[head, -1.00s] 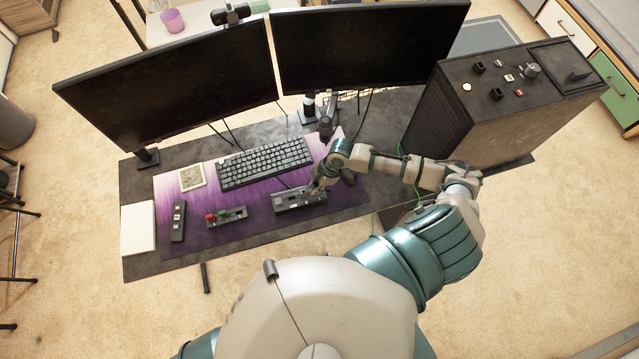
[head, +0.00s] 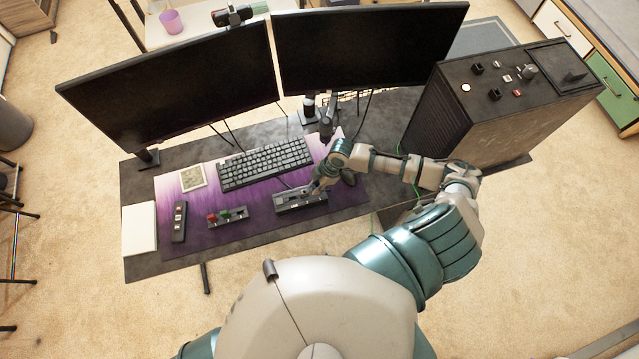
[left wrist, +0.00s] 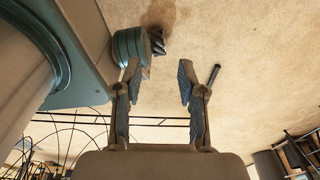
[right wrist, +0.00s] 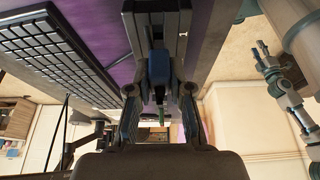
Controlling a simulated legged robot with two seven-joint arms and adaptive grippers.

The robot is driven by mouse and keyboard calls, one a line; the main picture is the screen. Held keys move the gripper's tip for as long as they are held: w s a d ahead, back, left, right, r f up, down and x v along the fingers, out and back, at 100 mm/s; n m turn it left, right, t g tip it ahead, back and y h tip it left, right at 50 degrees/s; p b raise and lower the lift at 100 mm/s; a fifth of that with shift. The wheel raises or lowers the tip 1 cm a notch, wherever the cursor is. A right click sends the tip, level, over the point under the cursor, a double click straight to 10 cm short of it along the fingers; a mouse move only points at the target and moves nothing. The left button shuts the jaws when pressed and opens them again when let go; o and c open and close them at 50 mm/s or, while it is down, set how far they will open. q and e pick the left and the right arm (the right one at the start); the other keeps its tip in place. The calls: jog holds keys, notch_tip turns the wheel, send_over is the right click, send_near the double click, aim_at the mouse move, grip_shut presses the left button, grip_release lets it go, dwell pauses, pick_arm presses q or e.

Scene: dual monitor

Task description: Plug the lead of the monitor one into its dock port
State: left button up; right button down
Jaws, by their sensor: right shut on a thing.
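The dock is a dark, low box (head: 296,201) on the purple desk mat in the head view. My right gripper (head: 317,188) is at its right end. In the right wrist view my right gripper (right wrist: 159,82) is shut on a blue plug (right wrist: 159,66). The plug lies against or just short of the dark dock (right wrist: 157,18); I cannot tell whether it is in a port. A small green piece (right wrist: 162,112) shows behind the plug. The left monitor (head: 175,90) and right monitor (head: 370,48) are dark. My left gripper (left wrist: 159,78) is open and empty above the floor.
A keyboard (head: 264,163) lies behind the dock. A box with red and green pieces (head: 228,216) and a dark strip (head: 179,222) sit to the left on the purple mat (head: 240,239). A large computer case (head: 490,110) stands at the right.

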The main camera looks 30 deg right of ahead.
jog(key=shift+a+r, duration=0.15)
jog(key=shift+a, duration=0.45)
jog(key=shift+d+f, duration=0.2)
jog(key=shift+d, duration=0.3)
jog(key=shift+d+f, duration=0.1)
jog(key=shift+f, duration=0.1)
jog(key=shift+a+f, duration=0.15)
jog(key=shift+a, duration=0.1)
jog(key=shift+a+f, duration=0.2)
jog(key=shift+a, duration=0.05)
jog(key=shift+d+r+p, duration=0.25)
jog(key=shift+d+p, duration=0.15)
jog(key=shift+p, duration=0.1)
pick_arm(q)
jog(key=shift+a+r, duration=0.25)
jog(key=shift+r, duration=0.35)
pick_arm(e)
jog(key=shift+a, duration=0.1)
